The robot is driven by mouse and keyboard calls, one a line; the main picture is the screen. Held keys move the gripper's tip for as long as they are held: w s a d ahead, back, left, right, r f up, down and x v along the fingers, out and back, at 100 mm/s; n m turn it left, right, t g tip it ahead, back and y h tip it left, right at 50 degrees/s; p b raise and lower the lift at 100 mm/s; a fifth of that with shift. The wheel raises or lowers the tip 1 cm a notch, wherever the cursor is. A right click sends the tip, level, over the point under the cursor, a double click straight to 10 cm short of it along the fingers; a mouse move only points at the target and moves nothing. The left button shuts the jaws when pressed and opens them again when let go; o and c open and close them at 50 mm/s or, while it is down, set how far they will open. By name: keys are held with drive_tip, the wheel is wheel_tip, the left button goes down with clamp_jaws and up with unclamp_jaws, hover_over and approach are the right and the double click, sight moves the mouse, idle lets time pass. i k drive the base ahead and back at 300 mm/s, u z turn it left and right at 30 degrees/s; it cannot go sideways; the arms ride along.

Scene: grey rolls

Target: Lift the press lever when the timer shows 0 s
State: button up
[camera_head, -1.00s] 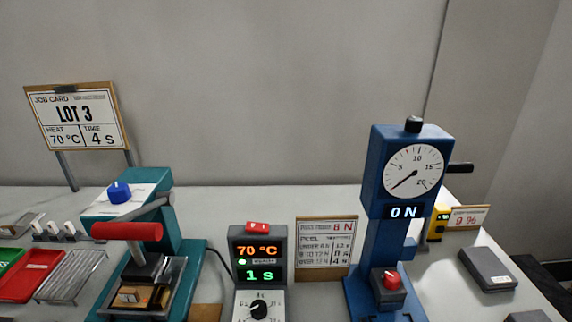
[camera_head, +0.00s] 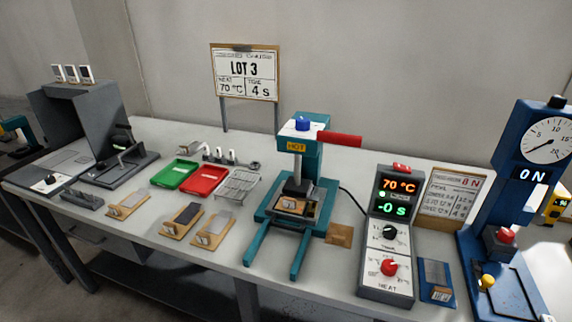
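The teal press (camera_head: 312,160) stands mid-table with a blue knob on top and a lit HOT label on its head. Its lever has a red handle (camera_head: 340,139), which sticks out to the right near the height of the head. Below the head, a dark press block (camera_head: 297,188) is over a small tan-and-grey piece (camera_head: 292,206); I cannot tell whether they touch. The timer box (camera_head: 388,235) right of the press reads 70 °C in orange and what looks like -0 s in green. My gripper is not in view.
The job card (camera_head: 245,74) reads LOT 3, 70 °C, 4 s. Green (camera_head: 175,173) and red (camera_head: 204,180) trays, a wire rack (camera_head: 238,186) and several small boards lie left of the press. A blue dial gauge stand (camera_head: 515,180) stands at right, a grey machine (camera_head: 90,125) at left.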

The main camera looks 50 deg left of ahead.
sight(328, 136)
drive_tip(key=z, duration=0.35)
drive_tip(key=k, duration=0.2)
drive_tip(key=u, duration=1.5)
drive_tip(key=i, duration=0.8)
drive_tip(key=u, duration=0.35)
drive_tip(key=k, duration=1.15)
drive_tip(key=z, duration=0.45)
drive_tip(key=i, duration=0.8)
